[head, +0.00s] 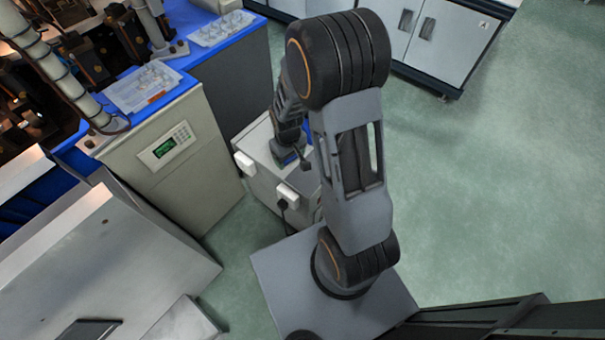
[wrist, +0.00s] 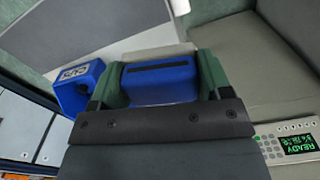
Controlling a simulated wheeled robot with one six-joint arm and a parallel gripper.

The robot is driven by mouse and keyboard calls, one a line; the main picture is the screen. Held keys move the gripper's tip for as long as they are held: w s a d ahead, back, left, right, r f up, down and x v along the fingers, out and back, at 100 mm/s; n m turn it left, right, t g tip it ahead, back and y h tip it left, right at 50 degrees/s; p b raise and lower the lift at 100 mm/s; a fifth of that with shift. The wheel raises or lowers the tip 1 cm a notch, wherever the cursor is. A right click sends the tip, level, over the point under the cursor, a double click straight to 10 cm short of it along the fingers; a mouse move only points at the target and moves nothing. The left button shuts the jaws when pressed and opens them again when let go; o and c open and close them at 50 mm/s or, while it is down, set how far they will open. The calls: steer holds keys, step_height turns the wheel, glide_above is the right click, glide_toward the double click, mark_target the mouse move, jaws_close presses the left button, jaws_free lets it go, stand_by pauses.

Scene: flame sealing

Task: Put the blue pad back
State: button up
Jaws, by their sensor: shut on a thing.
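The blue pad (wrist: 160,85) sits between the two green fingers of my gripper (wrist: 161,66) in the wrist view. It is a blue block with a dark slot along its face. The fingers are shut on it, one on each side, and they hide its ends. In the head view my gripper (head: 288,158) points down over the top of a low grey-white cabinet (head: 262,182); only a little blue and green shows there. I cannot tell whether the pad touches the surface below.
A second blue block (wrist: 80,88) with pale markings is just left of my gripper in the wrist view. A beige machine with a keypad panel (head: 168,148) stands left of the cabinet. White fittings with a black plug (head: 287,196) are on the cabinet's front. Green floor is open at right.

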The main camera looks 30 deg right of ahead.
steer(key=s+n+b, duration=0.2)
steer(key=s+b, duration=0.4)
steer(key=b, duration=0.3)
steer(key=w+d+f+b, duration=0.2)
steer(key=w+f, duration=0.1)
steer(key=w+d+f+b, duration=0.2)
steer(key=w+f, duration=0.1)
steer(key=w, duration=0.1)
steer(key=w+d+f+b, duration=0.2)
steer(key=w+d+f, duration=0.1)
steer(key=shift+w, duration=0.4)
steer(key=shift+w+d+f+b, duration=0.15)
steer(key=shift+f+b, duration=0.25)
steer(key=shift+f, duration=0.55)
steer(key=shift+w+d+f+b, duration=0.1)
steer(key=shift+w+f+b, duration=0.2)
steer(key=shift+f, duration=0.65)
steer(key=shift+s+f, duration=0.1)
steer(key=shift+f, duration=0.05)
steer(key=o, duration=0.9)
